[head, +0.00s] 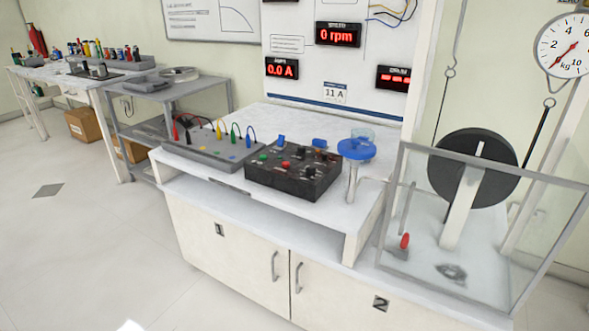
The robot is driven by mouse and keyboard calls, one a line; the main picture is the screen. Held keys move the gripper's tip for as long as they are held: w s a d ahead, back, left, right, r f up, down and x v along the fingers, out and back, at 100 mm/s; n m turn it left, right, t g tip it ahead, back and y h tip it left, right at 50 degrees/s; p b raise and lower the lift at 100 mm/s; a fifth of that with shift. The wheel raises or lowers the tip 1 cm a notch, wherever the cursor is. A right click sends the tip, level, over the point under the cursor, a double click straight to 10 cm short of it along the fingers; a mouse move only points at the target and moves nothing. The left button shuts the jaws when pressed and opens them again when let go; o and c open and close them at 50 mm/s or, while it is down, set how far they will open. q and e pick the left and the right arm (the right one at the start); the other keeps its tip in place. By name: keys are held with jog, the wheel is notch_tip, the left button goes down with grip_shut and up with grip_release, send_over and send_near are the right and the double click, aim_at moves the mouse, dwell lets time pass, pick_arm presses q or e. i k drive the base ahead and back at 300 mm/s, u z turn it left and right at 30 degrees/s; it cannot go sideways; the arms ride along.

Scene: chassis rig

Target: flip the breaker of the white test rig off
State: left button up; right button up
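The white test rig is a bench (185,222) with an upright white panel (290,50) behind its top. A black control box (258,183) on the bench carries several small knobs and switches, some red, green and black. I cannot tell which of these, if any, is the breaker, or how it is set. The panel's displays read 0 rpm (338,34) and 0.0 A (282,68); a third red display (393,78) is partly cut off by a post. A label (335,93) reads 11 A. Neither of my grippers is in view.
A grey terminal board (205,150) with coloured leads lies left of the box. A blue-topped stand (356,150) is at its right. A clear guard (410,220) encloses a black wheel (473,168) and a red-handled lever (405,241). Open floor (75,240) lies left.

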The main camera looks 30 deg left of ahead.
aim_at(281, 137)
jog(key=k, duration=0.65)
jog(key=u, duration=0.55)
jog(key=i, duration=1.1)
jog(key=u, duration=0.45)
